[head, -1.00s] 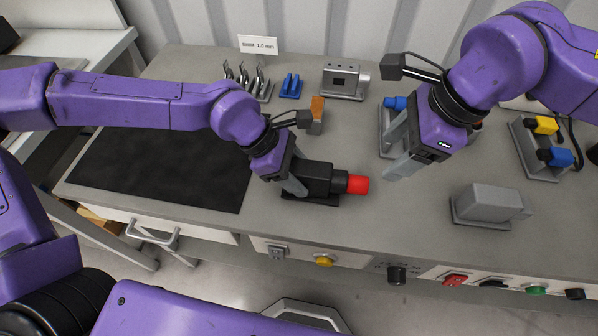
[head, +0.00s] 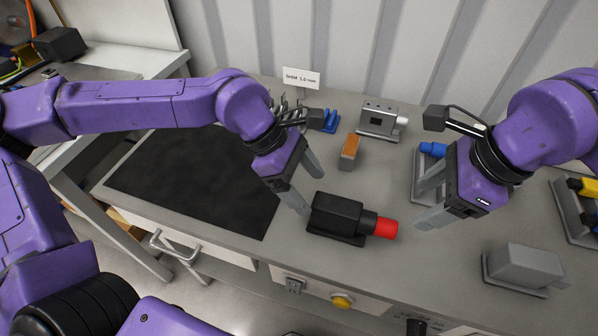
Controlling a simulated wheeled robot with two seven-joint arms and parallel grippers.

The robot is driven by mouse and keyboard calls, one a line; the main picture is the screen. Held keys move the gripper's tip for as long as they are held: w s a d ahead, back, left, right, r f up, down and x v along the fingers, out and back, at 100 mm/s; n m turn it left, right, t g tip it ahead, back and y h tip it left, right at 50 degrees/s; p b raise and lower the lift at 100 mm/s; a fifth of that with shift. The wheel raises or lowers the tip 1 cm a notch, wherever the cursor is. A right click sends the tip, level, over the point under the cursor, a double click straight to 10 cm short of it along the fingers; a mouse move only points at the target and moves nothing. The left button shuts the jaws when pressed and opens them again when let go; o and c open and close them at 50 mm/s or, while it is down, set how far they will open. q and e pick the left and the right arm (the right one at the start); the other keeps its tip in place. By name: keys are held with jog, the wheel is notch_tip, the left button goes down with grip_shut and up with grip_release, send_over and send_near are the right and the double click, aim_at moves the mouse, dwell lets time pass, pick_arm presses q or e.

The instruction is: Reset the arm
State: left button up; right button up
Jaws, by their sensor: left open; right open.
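My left gripper (head: 308,192) is open and empty. Its fingers point down just behind and left of a black drive unit with a red end (head: 337,214), and no contact is clear. The drive unit lies on the grey bench near the front. My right gripper (head: 424,203) is open with its fingers pointing left and down, to the right of the drive unit. Nothing shows between its fingers. It partly hides a grey holder with a blue part (head: 432,149) behind it.
A black mat (head: 200,180) covers the bench's left part. An orange-and-grey block (head: 349,152), a grey fixture (head: 380,121) and a "SHIM 1.0 mm" sign (head: 301,78) stand behind. A grey housing (head: 523,266) sits at front right. Bench is clear between the drive unit and the housing.

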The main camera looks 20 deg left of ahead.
pick_arm(q)
jog(key=v, duration=0.4)
jog(key=shift+r, duration=0.1)
